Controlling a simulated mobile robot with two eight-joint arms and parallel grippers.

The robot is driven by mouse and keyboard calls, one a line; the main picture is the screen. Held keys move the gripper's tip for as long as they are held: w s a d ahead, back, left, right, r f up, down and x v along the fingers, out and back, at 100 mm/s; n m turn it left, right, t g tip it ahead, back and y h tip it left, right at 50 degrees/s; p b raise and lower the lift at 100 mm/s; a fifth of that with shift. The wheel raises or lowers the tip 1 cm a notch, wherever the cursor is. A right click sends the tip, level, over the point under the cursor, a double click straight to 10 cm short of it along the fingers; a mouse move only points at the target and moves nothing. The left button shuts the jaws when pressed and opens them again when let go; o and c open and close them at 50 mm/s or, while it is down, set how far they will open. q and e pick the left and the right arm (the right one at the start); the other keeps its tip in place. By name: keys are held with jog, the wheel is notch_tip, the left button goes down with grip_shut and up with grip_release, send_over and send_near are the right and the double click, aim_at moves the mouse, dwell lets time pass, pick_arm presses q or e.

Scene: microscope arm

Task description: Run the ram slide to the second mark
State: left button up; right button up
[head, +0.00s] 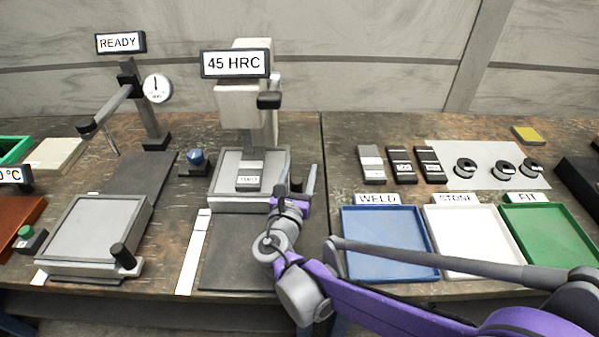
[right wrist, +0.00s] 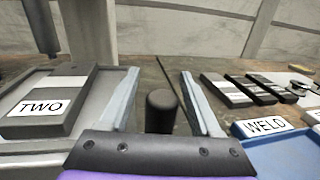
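My right gripper (head: 296,186) is at the right side of the hardness tester (head: 244,105), which has a "45 HRC" display (head: 235,64). Its fingers (right wrist: 160,92) are open, one on each side of an upright black knob (right wrist: 162,110), with gaps visible on both sides. The knob's lower end is hidden by the gripper. A block labelled "TWO" (right wrist: 43,107) lies on the tester's grey table (head: 223,188), below a dark vertical ram (right wrist: 41,25). I cannot make out any slide marks. My left gripper is not in view.
A grey plate with a black handle (head: 122,256) is at the left. A dark mat (head: 238,255) lies before the tester.

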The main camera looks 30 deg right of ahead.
jog(key=shift+a, duration=0.1)
jog(key=p+v, duration=0.1)
jog(key=v, duration=0.9)
jog(key=shift+s+a, duration=0.25)
jog(key=shift+s, duration=0.1)
